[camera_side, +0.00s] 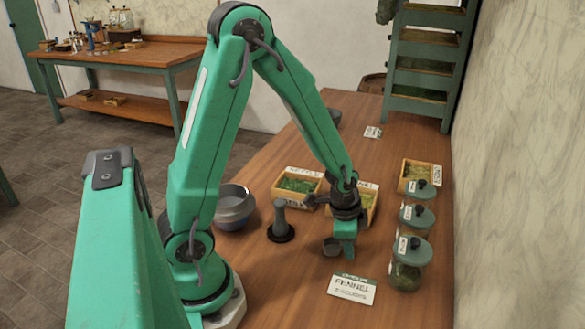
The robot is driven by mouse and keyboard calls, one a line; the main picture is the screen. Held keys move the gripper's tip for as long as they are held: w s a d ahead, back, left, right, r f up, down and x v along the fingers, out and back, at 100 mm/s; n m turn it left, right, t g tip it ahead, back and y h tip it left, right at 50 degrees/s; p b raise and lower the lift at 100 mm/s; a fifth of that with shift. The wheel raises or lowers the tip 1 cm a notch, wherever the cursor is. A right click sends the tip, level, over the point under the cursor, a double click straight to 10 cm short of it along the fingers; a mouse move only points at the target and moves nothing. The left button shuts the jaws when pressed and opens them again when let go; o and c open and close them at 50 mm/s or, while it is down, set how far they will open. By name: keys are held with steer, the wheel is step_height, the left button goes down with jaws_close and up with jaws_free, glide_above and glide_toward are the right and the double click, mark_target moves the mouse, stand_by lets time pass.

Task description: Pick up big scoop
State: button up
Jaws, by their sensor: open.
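My gripper (346,246) points down over the table's middle, in front of the wooden boxes. A small grey round cup (331,247), which looks like a scoop's bowl, is right at the left of my gripper's tip. Its handle is not clearly visible, and I cannot tell whether my gripper touches it. My gripper is open. A grey upright piece on a dark round base (281,232) stands further left; I cannot tell whether it is a scoop.
A fennel card (352,288) lies in front of my gripper. Lidded glass jars (407,275) line the right side. Herb boxes (298,186) stand behind. A grey bowl (235,206) is at the left. A green rack (430,60) stands at the back.

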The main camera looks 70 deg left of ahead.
stand_by(0.3)
jaws_close()
steer(key=shift+r, duration=0.15)
steer(key=shift+r, duration=0.75)
steer(key=r, duration=0.1)
steer(key=d+r, duration=0.1)
steer(key=r, duration=0.1)
steer(key=shift+s, duration=0.2)
steer(key=s+d+r, duration=0.5)
steer(key=d+r, duration=0.1)
steer(key=d, duration=0.3)
steer(key=shift+d+h, duration=0.15)
steer(key=shift+h, duration=0.15)
steer(key=shift+s+r, duration=0.1)
